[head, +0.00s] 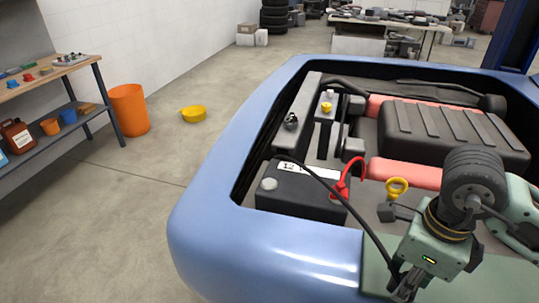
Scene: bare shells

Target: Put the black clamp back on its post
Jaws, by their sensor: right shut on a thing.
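The black battery (300,192) sits in the front left of the blue car's engine bay. A bare grey post (269,184) stands at its left end. A red clamp (338,192) with a red cable is at its right end. A black cable (345,211) runs over the battery down to my right gripper (403,286). The gripper is shut on the black clamp (394,267) at the cable's end, over the car's front edge, right of and nearer than the battery. The clamp is small and largely hidden by the fingers. My left gripper is out of view.
The blue car body (225,225) rims the bay. A yellow-ringed dipstick (397,187) and a ribbed black engine cover (450,130) stand right of the battery.

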